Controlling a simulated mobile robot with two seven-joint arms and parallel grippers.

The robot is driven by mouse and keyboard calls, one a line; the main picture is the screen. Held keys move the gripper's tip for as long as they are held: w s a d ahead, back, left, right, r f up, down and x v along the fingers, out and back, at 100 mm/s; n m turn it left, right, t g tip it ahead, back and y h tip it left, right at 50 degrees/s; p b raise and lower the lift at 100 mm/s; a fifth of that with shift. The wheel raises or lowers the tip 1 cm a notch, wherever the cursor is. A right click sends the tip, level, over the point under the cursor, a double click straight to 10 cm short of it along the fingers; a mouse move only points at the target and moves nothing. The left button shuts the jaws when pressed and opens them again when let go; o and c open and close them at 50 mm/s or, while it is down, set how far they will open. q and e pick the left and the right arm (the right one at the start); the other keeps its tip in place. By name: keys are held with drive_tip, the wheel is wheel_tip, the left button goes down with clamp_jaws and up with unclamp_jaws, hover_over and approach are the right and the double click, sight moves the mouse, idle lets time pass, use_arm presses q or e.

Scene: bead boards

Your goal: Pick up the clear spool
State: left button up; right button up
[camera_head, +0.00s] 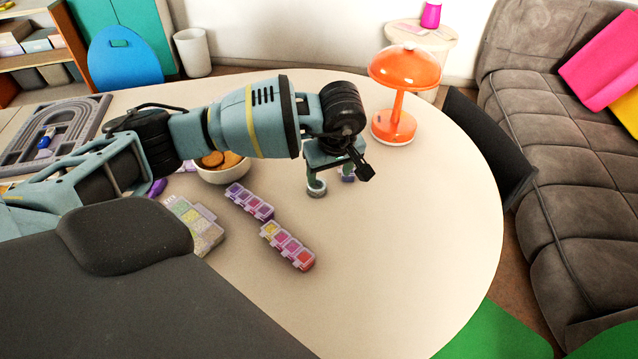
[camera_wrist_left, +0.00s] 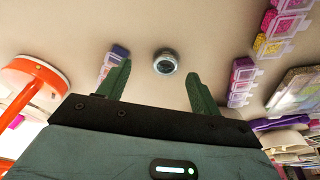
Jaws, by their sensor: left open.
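The clear spool (camera_wrist_left: 165,62) is a small round grey-looking piece with a dark centre, seen end-on in the left wrist view. It lies on the table between and just past the tips of my left gripper (camera_wrist_left: 160,70), with a gap on each side. In the head view the left gripper (camera_head: 332,182) points down over the middle of the table, its green fingers apart and empty. The spool (camera_head: 316,188) shows there low by the left finger. I cannot tell its exact height relative to the fingertips.
A small blue-purple lidded box (camera_wrist_left: 112,62) is close to one finger. Bead box strips (camera_head: 287,246) (camera_head: 249,201), a bowl (camera_head: 222,170) and a bead case (camera_head: 195,225) are left of the gripper. An orange lamp (camera_head: 397,125) stands behind right. The table's right side is clear.

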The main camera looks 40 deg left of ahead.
sight(318, 182)
use_arm(q)
drive_tip(key=shift+w+a+f+y, duration=0.15)
drive_tip(key=shift+a+f, duration=0.25)
drive_tip(key=shift+a, duration=0.15)
drive_tip(key=shift+w+a+f+y, duration=0.1)
drive_tip(key=shift+a+f+y, duration=0.05)
drive_tip(key=shift+a+f, duration=0.5)
drive_tip(key=shift+f, duration=0.1)
drive_tip(key=x, duration=0.3)
drive_tip(key=shift+s+a+f, duration=0.15)
drive_tip(key=shift+s+a, duration=0.05)
drive_tip(key=shift+a, duration=0.05)
drive_tip(key=shift+w+a+f, duration=0.1)
drive_tip(key=shift+a+f, duration=0.05)
drive_tip(key=shift+f, duration=0.4)
use_arm(e)
drive_tip(key=shift+s, duration=0.15)
use_arm(q)
drive_tip(key=shift+c, duration=0.3)
drive_tip(key=c, duration=0.9)
drive_tip(key=shift+o, duration=0.2)
use_arm(e)
drive_tip(key=shift+w, duration=0.2)
